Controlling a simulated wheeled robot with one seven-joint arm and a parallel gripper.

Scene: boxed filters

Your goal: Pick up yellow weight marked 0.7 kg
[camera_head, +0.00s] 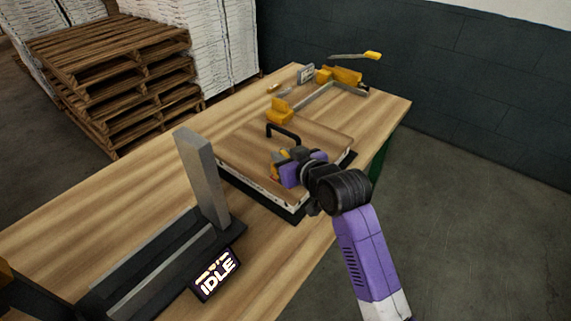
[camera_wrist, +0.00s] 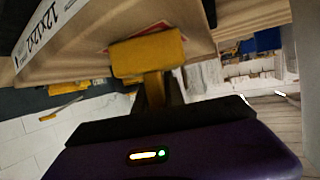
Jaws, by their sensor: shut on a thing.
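The yellow weight (camera_wrist: 148,54) fills the upper middle of the wrist view, a wide block with a narrower yellow part below it. My gripper (camera_wrist: 157,92) is shut on that narrower part. In the head view, my gripper (camera_head: 284,163) is over the brown flat box, and only a small bit of yellow shows at its tip. The weight's marking cannot be read. The brown box surface (camera_wrist: 90,40), with printed lettering and a red outline, lies just behind the weight. I cannot tell whether they touch.
The box (camera_head: 325,134) has a black handle (camera_head: 283,131) and sits on a dark mat on the wooden table (camera_head: 150,180). An upright grey post (camera_head: 203,178) and an IDLE display (camera_head: 216,274) stand nearer. A yellow clamp-like tool (camera_head: 338,75) lies at the far end.

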